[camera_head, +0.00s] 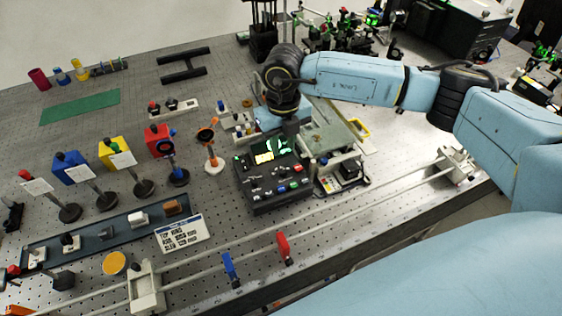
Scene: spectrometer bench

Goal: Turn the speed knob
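The black control box (258,199) stands on the perforated bench near the middle of the view. My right arm reaches in from the right, and my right gripper (291,130) points down at the back edge of this box. The fingertips are small and partly hidden, so I cannot tell their opening or whether they touch anything. I cannot pick out which knob is the speed knob. My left gripper is not in view.
A white-based device (343,178) stands right of the box. An orange-topped post (212,155) stands to its left, beside posts with red, yellow and blue blocks. A long rail (330,214) with blue and red clips runs in front. Optics crowd the back.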

